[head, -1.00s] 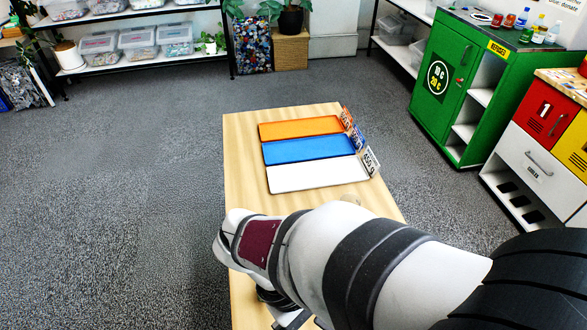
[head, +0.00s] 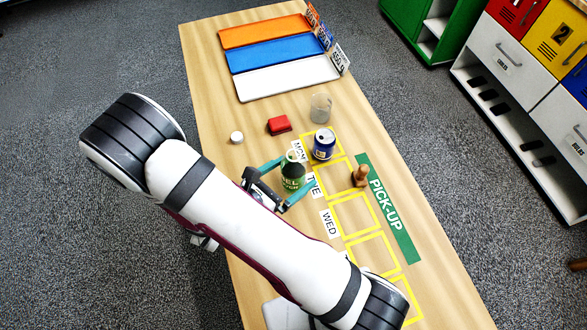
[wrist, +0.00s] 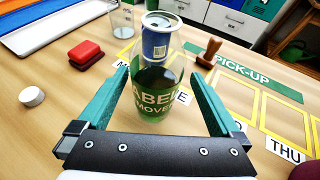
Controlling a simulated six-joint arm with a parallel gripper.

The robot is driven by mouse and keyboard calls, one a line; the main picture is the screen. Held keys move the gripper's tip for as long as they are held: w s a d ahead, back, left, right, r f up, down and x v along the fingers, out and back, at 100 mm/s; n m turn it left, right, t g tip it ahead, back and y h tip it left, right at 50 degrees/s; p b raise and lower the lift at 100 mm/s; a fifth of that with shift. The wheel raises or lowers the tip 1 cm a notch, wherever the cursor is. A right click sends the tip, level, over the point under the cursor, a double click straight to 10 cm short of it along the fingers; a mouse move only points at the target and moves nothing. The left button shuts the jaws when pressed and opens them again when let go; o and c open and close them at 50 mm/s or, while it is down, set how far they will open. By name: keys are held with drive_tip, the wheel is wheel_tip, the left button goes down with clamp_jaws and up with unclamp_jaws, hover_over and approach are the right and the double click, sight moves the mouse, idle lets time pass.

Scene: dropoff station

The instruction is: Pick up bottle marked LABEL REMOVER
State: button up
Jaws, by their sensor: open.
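The bottle marked LABEL REMOVER (head: 291,183) stands upright on the wooden table, with green liquid and a clear upper part. My gripper (wrist: 158,76) is open, with one teal finger on each side of the bottle. In the wrist view a gap shows between the bottle and each finger. My gripper also shows in the head view (head: 296,173), low around the bottle.
A blue can (head: 324,144) stands just behind the bottle, with a clear cup (head: 320,107) beyond. A wooden stamp (head: 360,176) stands right of it. A red block (head: 279,125) and a white round piece (head: 236,137) lie left. Orange, blue and white trays (head: 290,78) lie at the far end.

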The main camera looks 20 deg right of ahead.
drive_tip(key=x, duration=0.4)
drive_tip(key=shift+w+d+f, duration=0.1)
drive_tip(key=shift+w+f, duration=0.05)
drive_tip(key=shift+w, duration=0.2)
drive_tip(key=c, duration=1.6)
